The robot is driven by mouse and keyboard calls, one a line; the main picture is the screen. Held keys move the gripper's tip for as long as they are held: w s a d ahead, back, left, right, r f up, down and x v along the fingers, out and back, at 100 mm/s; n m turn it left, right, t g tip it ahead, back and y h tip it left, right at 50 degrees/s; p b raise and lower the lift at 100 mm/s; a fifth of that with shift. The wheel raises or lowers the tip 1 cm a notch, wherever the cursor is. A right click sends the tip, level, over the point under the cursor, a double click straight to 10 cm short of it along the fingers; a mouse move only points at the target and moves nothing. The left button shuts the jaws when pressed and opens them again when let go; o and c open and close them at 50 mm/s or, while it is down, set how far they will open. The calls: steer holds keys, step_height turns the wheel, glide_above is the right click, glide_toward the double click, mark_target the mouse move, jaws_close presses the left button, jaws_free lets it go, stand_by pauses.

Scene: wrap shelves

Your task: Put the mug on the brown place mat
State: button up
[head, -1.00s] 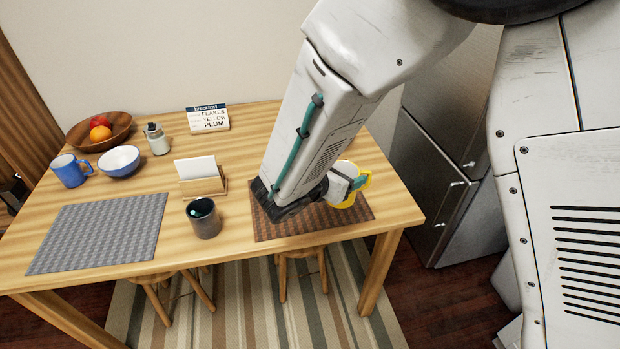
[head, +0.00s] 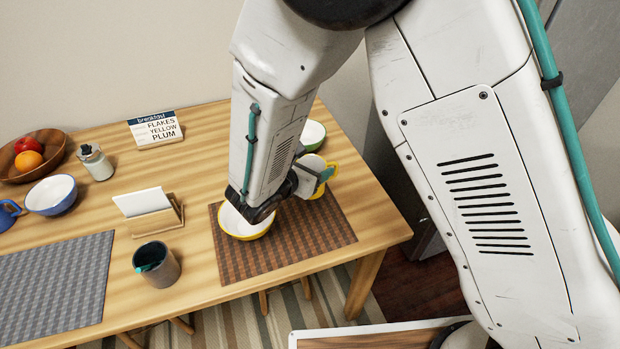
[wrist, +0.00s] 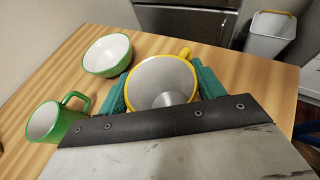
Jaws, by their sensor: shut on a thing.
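A yellow mug (wrist: 160,80) with a pale inside is held between the teal fingers of my gripper (wrist: 163,90) in the wrist view. In the head view, my gripper (head: 310,178) is shut on the yellow mug (head: 318,191), partly hidden by the gripper, at the far right corner of the brown place mat (head: 300,243). I cannot tell how high the mug is above the table. A yellow bowl (head: 243,228) with a white inside sits on the left part of the brown mat, partly hidden by my arm.
A green bowl (head: 313,135) stands behind the held mug, and a green mug (wrist: 52,122) shows in the wrist view. Left of the brown mat are a dark cup (head: 158,268), a napkin holder (head: 158,218) and a grey mat (head: 50,290). The brown mat's right part is clear.

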steer(key=shift+f, duration=1.9)
steer(key=o, duration=1.1)
steer(key=shift+f, duration=0.15)
steer(key=shift+o, duration=0.2)
steer(key=shift+s+r, duration=0.1)
steer(key=shift+r, duration=0.15)
steer(key=v, duration=1.1)
steer(key=shift+s+a, duration=0.3)
steer(key=shift+a, duration=0.05)
steer(key=shift+d+r, duration=0.1)
steer(key=shift+r, duration=0.05)
